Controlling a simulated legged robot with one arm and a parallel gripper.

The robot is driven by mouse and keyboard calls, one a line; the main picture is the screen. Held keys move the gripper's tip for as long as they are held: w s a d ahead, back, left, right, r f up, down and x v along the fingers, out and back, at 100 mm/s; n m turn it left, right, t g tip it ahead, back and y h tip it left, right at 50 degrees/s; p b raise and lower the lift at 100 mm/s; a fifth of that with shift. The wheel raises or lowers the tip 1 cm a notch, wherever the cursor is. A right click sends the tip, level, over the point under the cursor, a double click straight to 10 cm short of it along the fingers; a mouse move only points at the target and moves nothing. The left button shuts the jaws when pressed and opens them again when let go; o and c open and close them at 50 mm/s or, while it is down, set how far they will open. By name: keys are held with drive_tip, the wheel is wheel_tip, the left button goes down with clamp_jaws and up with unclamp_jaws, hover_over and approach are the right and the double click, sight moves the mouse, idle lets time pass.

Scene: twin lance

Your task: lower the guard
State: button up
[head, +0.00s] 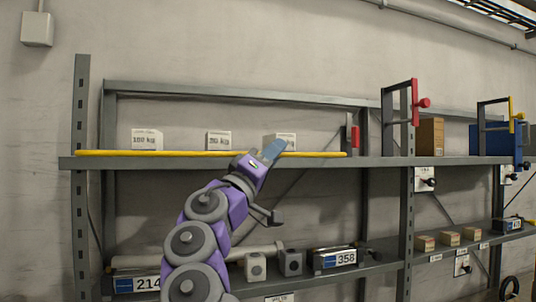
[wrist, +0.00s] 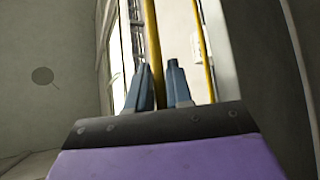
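A long yellow bar (head: 130,153) runs level along the front edge of the upper shelf; I take it as the guard. Its right end is near a red-marked upright bracket (head: 354,140). My gripper (head: 273,150) is at the bar's right part, in front of a white box. In the wrist view a yellow bar (wrist: 152,45) passes between the two blue-grey fingertips of my gripper (wrist: 159,68). A small gap shows beside the right finger, so the fingers look open around it. Contact is hard to tell. A second yellow strip (wrist: 203,45) runs to the right.
White weight boxes stand behind the bar, including one marked 150 kg (head: 146,140). The upper shelf (head: 300,162) holds a red-handled frame (head: 414,102) and a yellow-handled frame (head: 511,115) at right. Numbered units such as 358 (head: 335,259) sit on the lower shelf.

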drive_tip(key=shift+o, duration=1.3)
drive_tip(key=shift+w+d, duration=0.1)
drive_tip(key=shift+d, duration=0.2)
drive_tip(key=shift+s+a+f+b, duration=0.25)
drive_tip(key=shift+s+a+b, duration=0.15)
drive_tip(key=shift+a, duration=0.2)
drive_tip(key=b+v, duration=0.2)
drive_tip(key=v, duration=1.4)
drive_tip(key=shift+f, duration=0.15)
drive_tip(key=shift+d, duration=0.15)
drive_tip(key=shift+c, duration=0.3)
